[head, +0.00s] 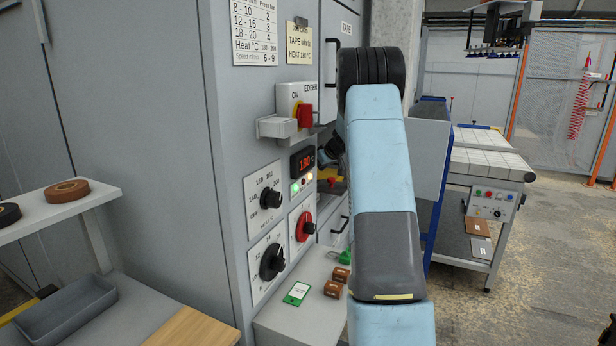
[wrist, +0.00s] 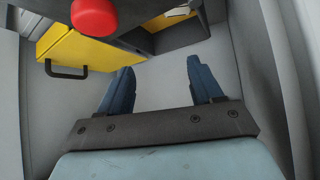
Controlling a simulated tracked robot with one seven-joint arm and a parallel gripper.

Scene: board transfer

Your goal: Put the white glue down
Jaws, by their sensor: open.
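My gripper (wrist: 155,80) shows in the wrist view with its two blue fingers spread wide apart. Nothing is between the fingers; behind them is a plain grey surface (wrist: 160,98). In the head view my arm reaches up to the machine, and the fingers cannot be made out there. I cannot identify the white glue in either view. A yellow box-like part (wrist: 80,58) with a black handle lies left of the fingers in the wrist view, apart from them. A red round knob (wrist: 95,17) is at the top, near the camera.
The grey machine (head: 150,130) has a red switch (head: 305,116) and dark dials (head: 270,262). Its ledge holds a green-edged card (head: 297,293) and small brown blocks (head: 334,289). A shelf with tape rolls (head: 67,191) stands left. A white-topped table (head: 480,163) stands right, beside open floor.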

